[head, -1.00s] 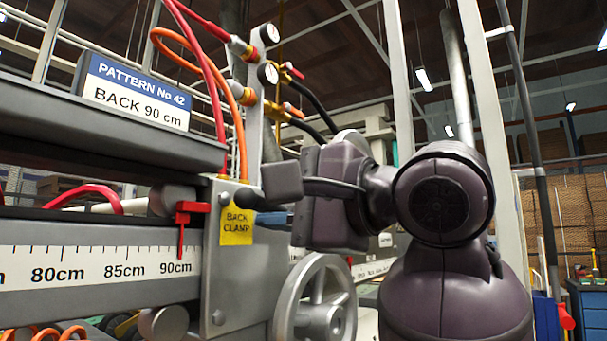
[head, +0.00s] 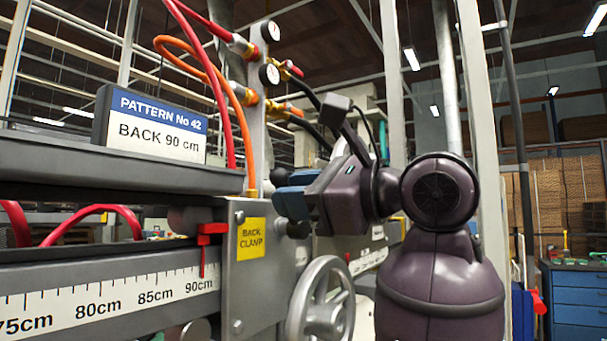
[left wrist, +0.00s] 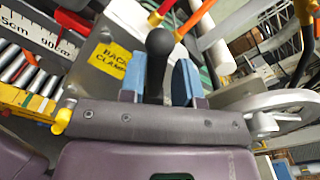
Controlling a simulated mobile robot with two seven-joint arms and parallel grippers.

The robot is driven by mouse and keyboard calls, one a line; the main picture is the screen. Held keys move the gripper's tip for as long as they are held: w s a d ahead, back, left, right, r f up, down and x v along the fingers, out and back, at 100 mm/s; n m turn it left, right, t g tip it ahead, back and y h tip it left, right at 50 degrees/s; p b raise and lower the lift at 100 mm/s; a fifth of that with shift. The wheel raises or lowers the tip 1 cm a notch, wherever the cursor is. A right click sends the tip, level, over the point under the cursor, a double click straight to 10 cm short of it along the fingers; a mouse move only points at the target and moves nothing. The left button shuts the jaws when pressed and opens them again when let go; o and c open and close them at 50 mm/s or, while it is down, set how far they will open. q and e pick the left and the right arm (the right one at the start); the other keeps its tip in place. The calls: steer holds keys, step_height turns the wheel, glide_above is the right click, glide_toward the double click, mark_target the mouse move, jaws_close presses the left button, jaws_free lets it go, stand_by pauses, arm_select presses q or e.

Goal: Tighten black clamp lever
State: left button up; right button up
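The black clamp lever with its rounded knob (left wrist: 158,45) stands between the two blue fingers of my left gripper (left wrist: 159,82) in the left wrist view. The knob reaches past the fingertips. A narrow gap shows between the lever and the right-hand finger, so the gripper looks open around it. In the head view my left gripper (head: 292,193) is beside the grey clamp block, its fingers pointing left; its fingers and body hide most of the lever. The yellow "BACK CLAMP" label (head: 251,238) is on the block, and it also shows in the left wrist view (left wrist: 112,59). My right gripper is not in view.
A grey handwheel (head: 322,305) stands just below my gripper. A ruler scale (head: 115,293) with a red pointer (head: 208,238) runs left of the block. Red and orange hoses (head: 222,110) and gauges (head: 270,50) rise behind it.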

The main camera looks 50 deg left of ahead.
arm_select(q)
steer(key=w+d+m+p, duration=0.3)
steer(key=w+d+m, duration=0.2)
steer(key=d+m, duration=0.2)
steer(key=shift+w+d+r+p, duration=0.3)
steer(key=shift+w+d+r, duration=0.1)
steer(key=shift+r, duration=0.05)
stand_by(1.3)
stand_by(0.5)
